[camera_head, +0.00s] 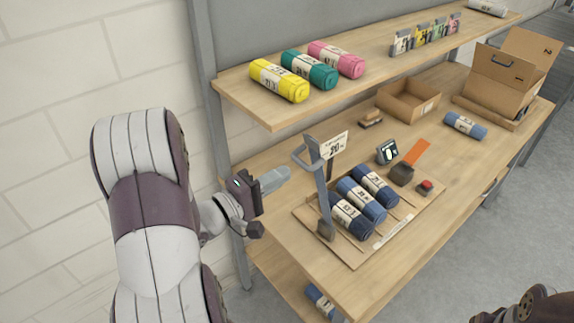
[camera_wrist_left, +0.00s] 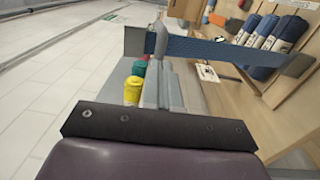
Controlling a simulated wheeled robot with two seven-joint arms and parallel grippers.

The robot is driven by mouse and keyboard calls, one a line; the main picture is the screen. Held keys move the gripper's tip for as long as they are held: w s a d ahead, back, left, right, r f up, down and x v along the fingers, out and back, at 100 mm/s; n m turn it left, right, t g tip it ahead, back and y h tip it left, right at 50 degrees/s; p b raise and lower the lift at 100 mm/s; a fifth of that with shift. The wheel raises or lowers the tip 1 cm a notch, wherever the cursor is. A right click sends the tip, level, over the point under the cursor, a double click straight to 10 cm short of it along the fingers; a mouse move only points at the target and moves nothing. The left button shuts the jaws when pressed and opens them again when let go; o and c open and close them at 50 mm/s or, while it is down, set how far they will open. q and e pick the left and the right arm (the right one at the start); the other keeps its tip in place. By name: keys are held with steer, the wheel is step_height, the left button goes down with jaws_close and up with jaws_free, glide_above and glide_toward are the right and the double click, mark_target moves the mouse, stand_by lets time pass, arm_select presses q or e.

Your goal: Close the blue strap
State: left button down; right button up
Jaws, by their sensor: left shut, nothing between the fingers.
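The blue strap (camera_head: 321,190) looks grey-blue in the head view and stands raised beside the blue rolls, with a loop-like bend at its top and a dark block at its foot. In the left wrist view it is a blue textured band (camera_wrist_left: 225,52) that runs across the top to a dark end piece at the right. My left gripper (camera_head: 285,174) is shut and empty, just left of the strap. In the left wrist view its fingers (camera_wrist_left: 163,65) point toward the strap's left part; I cannot tell whether they touch. My right gripper is not in view.
Three blue rolls (camera_head: 361,199) lie on a low board (camera_head: 400,221) on the wooden table (camera_head: 460,160). A price sign (camera_head: 335,144) stands behind the strap. The upper shelf (camera_head: 378,83) carries yellow, green and pink rolls. Cardboard boxes (camera_head: 500,88) stand at the back right.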

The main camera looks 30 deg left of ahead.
arm_select(q)
steer(key=shift+x, duration=1.2)
steer(key=shift+w+p, duration=0.1)
steer(key=shift+p, duration=0.2)
